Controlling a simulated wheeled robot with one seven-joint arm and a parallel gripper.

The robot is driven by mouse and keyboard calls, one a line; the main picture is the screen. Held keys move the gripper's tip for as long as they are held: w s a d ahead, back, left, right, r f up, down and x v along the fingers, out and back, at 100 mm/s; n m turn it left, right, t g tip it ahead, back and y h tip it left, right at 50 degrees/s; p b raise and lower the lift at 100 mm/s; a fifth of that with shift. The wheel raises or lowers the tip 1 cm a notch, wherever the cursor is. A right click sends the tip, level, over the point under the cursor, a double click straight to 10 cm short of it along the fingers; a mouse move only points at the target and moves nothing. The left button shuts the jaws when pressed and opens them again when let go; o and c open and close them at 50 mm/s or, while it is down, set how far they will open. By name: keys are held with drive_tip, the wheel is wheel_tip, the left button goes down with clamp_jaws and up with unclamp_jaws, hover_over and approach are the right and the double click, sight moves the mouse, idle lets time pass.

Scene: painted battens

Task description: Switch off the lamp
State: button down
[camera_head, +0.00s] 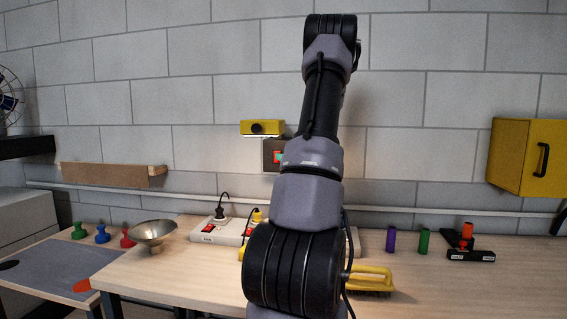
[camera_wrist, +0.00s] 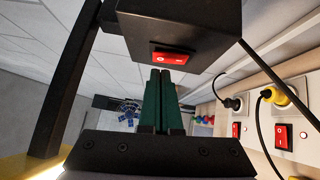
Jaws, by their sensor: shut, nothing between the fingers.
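The lamp (camera_head: 262,128) is a yellow wall box with a dark round knob, and a warm glow lies on the wall under it. A dark switch box (camera_head: 268,163) is below it, partly hidden by my arm. In the wrist view the box (camera_wrist: 205,28) carries a red rocker switch (camera_wrist: 172,55) with a white mark. My gripper (camera_wrist: 165,72) is shut and empty, its green fingers side by side, tips close to the rocker. I cannot tell if they touch it. In the head view the green fingertips (camera_head: 279,157) show against the box.
A power strip (camera_head: 222,232) with red switches and plugs stands on the bench behind my arm; its red switches (camera_wrist: 283,135) show in the wrist view. The bench's front right is clear.

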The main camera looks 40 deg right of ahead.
drive_tip(key=shift+w+d, duration=0.45)
drive_tip(key=shift+w+d+r, duration=0.15)
drive_tip(key=shift+d+r, duration=0.05)
